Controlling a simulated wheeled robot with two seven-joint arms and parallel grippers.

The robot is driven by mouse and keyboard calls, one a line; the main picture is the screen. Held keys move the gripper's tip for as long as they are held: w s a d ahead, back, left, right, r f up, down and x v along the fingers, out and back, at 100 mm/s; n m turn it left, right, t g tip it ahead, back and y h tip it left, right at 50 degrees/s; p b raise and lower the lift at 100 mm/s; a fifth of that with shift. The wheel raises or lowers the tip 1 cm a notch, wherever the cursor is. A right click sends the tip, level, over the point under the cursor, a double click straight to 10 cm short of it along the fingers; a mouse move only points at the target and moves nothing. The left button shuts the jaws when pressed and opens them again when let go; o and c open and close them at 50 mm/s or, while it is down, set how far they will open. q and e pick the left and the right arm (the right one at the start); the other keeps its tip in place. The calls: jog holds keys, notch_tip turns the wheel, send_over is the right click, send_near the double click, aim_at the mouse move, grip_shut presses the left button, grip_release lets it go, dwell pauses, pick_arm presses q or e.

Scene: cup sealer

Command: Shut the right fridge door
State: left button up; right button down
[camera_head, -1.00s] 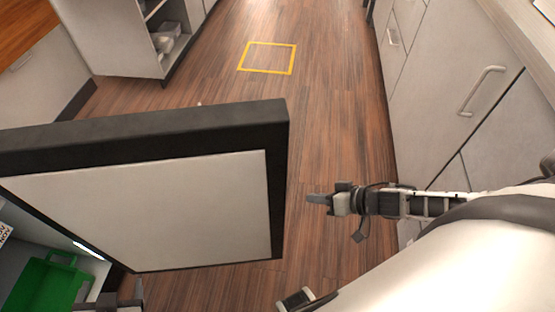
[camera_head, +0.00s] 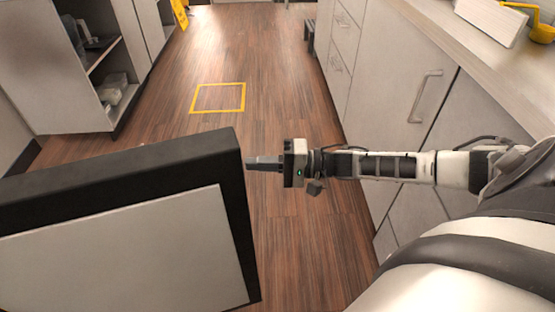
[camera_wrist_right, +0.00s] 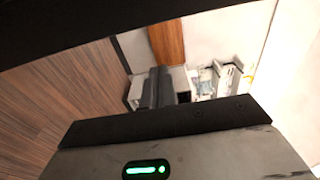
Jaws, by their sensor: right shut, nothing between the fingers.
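The fridge door (camera_head: 125,250) stands open at the lower left of the head view, with a dark edge and a pale inner panel. My right gripper (camera_head: 250,162) is shut and empty, with its fingertips at the door's right end edge. I cannot tell whether they touch it. In the right wrist view the shut fingers (camera_wrist_right: 160,88) point away from the camera, and a dark band crosses the top left. The fridge's inside is out of the head view. My left gripper is not in view.
Pale cabinets with a handle (camera_head: 425,96) and a counter (camera_head: 475,45) line the right side. An open shelf unit (camera_head: 105,70) stands at the back left. A yellow square (camera_head: 218,98) marks the wooden floor, which is clear in the middle.

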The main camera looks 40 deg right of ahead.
pick_arm(q)
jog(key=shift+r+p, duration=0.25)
jog(key=shift+p, duration=0.45)
pick_arm(e)
jog(key=s+a, duration=0.2)
jog(key=a, duration=0.1)
jog(key=shift+a, duration=0.3)
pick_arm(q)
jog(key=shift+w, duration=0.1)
